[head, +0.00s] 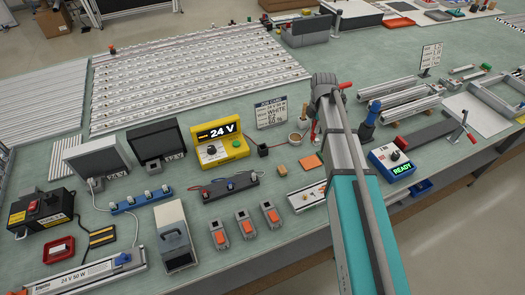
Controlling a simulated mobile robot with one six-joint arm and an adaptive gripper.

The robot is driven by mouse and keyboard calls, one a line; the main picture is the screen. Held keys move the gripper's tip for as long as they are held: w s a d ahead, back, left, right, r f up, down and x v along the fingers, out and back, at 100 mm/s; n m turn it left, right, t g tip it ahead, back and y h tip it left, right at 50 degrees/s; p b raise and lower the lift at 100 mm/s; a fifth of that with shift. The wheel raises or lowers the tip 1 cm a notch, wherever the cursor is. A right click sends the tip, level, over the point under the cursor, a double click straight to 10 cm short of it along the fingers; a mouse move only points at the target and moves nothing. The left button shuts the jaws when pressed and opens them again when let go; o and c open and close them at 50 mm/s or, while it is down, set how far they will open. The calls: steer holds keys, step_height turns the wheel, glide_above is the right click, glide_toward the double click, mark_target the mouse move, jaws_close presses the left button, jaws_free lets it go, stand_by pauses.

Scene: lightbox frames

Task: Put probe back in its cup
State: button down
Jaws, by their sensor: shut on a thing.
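My arm reaches in from the lower right, and its wrist end hangs over the middle of the bench. My gripper (317,112) points down there, small and largely hidden by my own arm. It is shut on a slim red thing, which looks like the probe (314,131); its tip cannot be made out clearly. Just left of it on the bench is a small round brown cup-like holder (295,138), with a pale cylindrical piece (303,122) behind it. The probe appears beside the holder, not in it; the height between them cannot be told.
A yellow 24 V supply (220,145) and a black block (262,150) with a red lead stand left of the holder. A job card (271,112) stands behind. An orange square (311,162) lies in front. A blue READY box (391,161) is right of my arm.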

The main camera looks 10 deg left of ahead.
steer(key=s+a+r+p, duration=0.3)
steer(key=s+a+r, duration=0.1)
steer(key=s+a, duration=0.9)
steer(key=shift+s+a, duration=0.2)
steer(key=shift+s, duration=0.65)
steer(key=shift+w, duration=0.1)
steer(key=w+a+f+b, duration=0.5)
steer(key=w+f+b, duration=0.3)
steer(key=w, duration=0.3)
steer(key=shift+w+a+f, duration=0.3)
steer(key=shift+w+f, duration=0.1)
steer(key=shift+f, duration=0.15)
steer(key=shift+b, duration=0.35)
steer(key=shift+w+a+f+b, duration=0.1)
steer(key=shift+w+f+b, duration=0.1)
steer(key=shift+f+b, duration=0.8)
steer(key=shift+w+a+f+b, duration=0.1)
steer(key=shift+w+f+b, duration=0.05)
steer(key=shift+f+b, duration=0.8)
